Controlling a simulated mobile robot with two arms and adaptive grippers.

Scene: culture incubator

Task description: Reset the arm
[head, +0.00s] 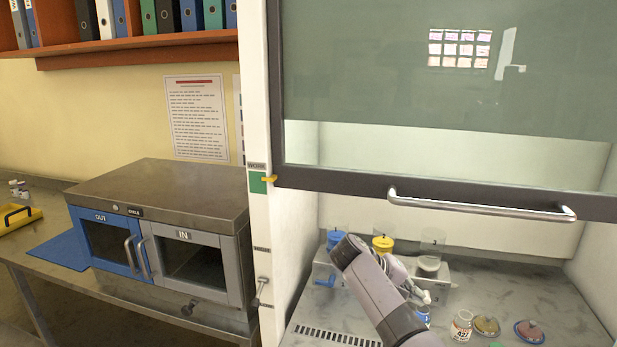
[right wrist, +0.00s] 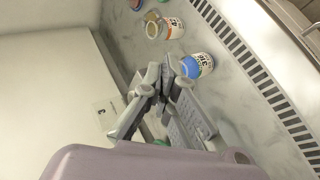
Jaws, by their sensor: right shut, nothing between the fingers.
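My right arm reaches into the hood, and its gripper (head: 424,296) is low over the worktop, fingers together and empty. The right wrist view also shows the closed gripper (right wrist: 168,72), with a blue-topped labelled jar (right wrist: 197,66) just beyond the fingertips. I cannot tell whether they touch. A second, open-looking jar with an orange-edged label (right wrist: 168,28) stands farther off. My left gripper is not in view.
The hood's sash handle (head: 480,205) hangs above my arm. Blue-topped (head: 335,239) and yellow-topped (head: 382,244) containers stand behind it. A labelled jar (head: 461,326) and round dishes (head: 529,331) are at right. A closed incubator (head: 165,195) is at left.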

